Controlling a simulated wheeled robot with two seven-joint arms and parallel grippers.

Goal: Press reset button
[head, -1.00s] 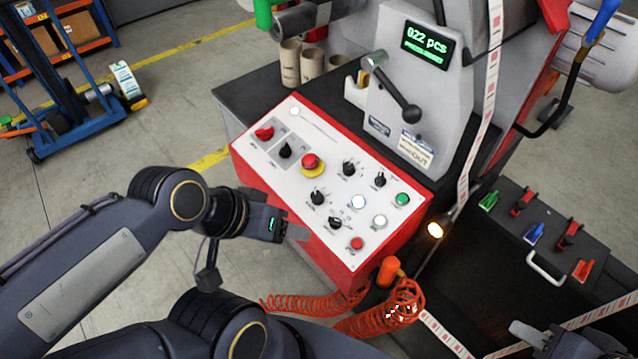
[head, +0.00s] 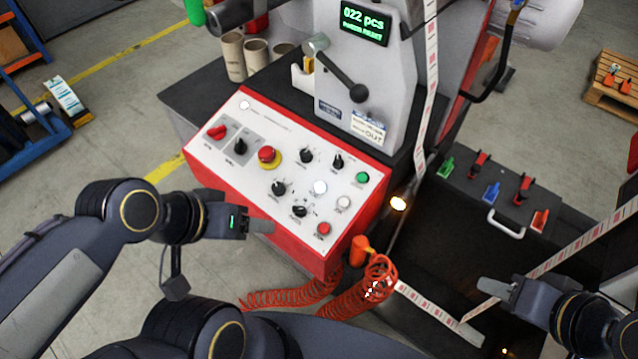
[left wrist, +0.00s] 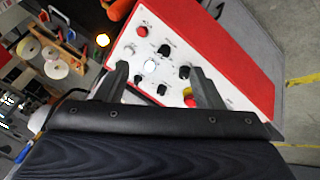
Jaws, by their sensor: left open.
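The white-topped red control panel (head: 270,215) carries several buttons and knobs. They include a pale, bluish-lit button (head: 320,188), a white button (head: 343,203), a green button (head: 362,178), a red button (head: 323,228) and a red mushroom button (head: 267,155). The labels are too small to read, so I cannot tell which is reset. My left gripper (head: 262,226) is beside the panel's front-left edge. In the left wrist view its fingers (left wrist: 162,85) are apart and empty, with the pale lit button (left wrist: 150,66) showing between them. My right gripper (head: 490,298) is at lower right, away from the panel.
A display (head: 365,22) reads "022 pcs". A black lever (head: 345,75) stands behind the panel. An orange coiled hose (head: 350,290) hangs at its front right. A label strip (head: 430,315) runs past my right gripper.

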